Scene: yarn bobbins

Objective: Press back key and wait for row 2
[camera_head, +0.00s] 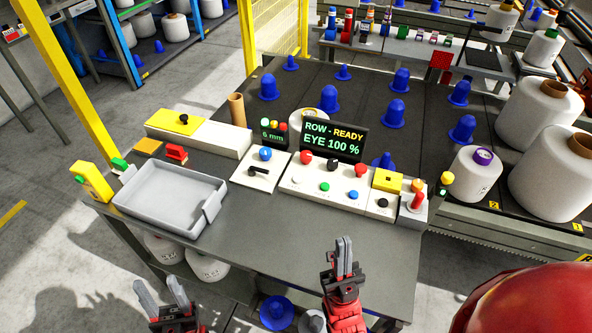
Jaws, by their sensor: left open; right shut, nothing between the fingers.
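A white key panel (318,187) with red, green, black, white and blue buttons stands on the grey table. No labels on its buttons are legible, so I cannot tell which is the back key. Behind it a black display (333,140) reads "ROW - READY" and "EYE 100 %". My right gripper (344,258) is shut and empty, in front of the panel over the table's front part, apart from the buttons. My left gripper (160,290) is open and empty at the lower left, in front of the table edge.
A grey tray (128,203) sits on the table's left. A box with a black lever and blue knob (258,172) and a yellow-topped box (383,192) flank the panel. Blue bobbin holders (329,98) stand behind; large white yarn bobbins (535,112) are at right. The table front (270,222) is clear.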

